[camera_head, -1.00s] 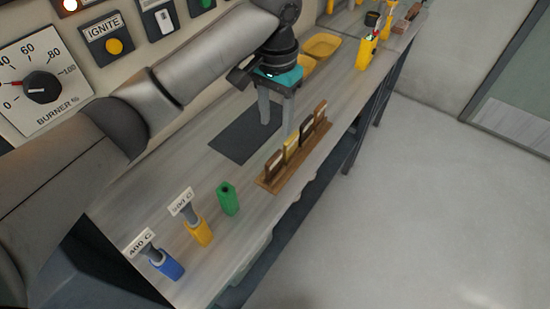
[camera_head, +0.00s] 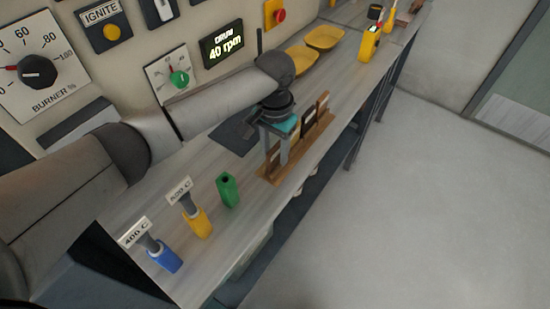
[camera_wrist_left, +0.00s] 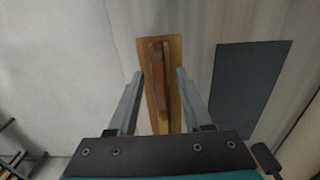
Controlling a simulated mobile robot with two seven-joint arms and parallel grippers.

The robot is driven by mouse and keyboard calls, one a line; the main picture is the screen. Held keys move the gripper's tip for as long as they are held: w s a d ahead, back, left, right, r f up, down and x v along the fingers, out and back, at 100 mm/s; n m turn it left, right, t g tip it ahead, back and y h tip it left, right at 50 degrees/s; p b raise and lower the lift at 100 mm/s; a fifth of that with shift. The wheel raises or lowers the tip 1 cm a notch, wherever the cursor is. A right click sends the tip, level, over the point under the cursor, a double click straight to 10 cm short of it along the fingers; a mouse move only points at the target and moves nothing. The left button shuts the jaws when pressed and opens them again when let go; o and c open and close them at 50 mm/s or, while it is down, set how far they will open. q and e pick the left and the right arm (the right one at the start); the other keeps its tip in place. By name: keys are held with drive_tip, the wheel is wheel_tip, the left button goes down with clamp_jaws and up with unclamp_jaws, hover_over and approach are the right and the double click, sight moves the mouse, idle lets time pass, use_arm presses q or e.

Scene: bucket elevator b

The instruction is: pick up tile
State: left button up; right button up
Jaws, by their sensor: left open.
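A wooden rack (camera_head: 300,157) stands near the front edge of the bench and holds several upright tiles. They include a dark tile (camera_head: 308,122) and a brown tile (camera_head: 323,103) at the far end. My left gripper (camera_head: 276,160) is open over the near end of the rack and partly covers the nearer tiles. In the left wrist view the open fingers (camera_wrist_left: 159,75) lie on either side of the rack (camera_wrist_left: 174,52), with a reddish-brown tile (camera_wrist_left: 158,70) between them. Whether they touch a tile is unclear. My right gripper is out of view.
A dark mat (camera_head: 232,138) lies behind the rack. Green (camera_head: 228,190), yellow (camera_head: 198,224) and blue (camera_head: 166,258) holders stand at the near end; yellow and blue carry tagged tools. Yellow trays (camera_head: 325,38) sit farther back. The control panel borders the bench's back.

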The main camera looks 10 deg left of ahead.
use_arm(q)
clamp_jaws()
idle(0.4)
